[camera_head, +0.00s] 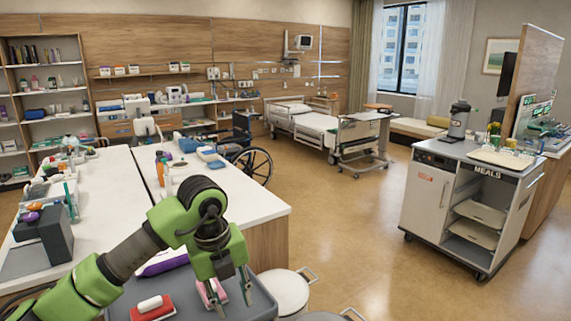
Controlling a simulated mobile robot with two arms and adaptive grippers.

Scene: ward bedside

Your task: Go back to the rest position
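My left arm, green and dark grey, comes in from the lower left. Its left gripper (232,292) points down over a grey tray top (262,308) at the bottom of the view. Its two fingers are apart, with nothing visible held between them. A pink item (205,293) lies right beside the left finger; I cannot tell whether they touch. A red item with a white top (152,308) lies to its left. A purple item (160,265) is partly hidden behind my arm. My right gripper is not in view.
A long white counter (228,196) with bottles and boxes stands behind my arm. Round stools (290,290) stand right of the tray. A wheelchair (252,165) and a bed (312,122) are farther back. A meals cart (425,195) stands right. The floor between is clear.

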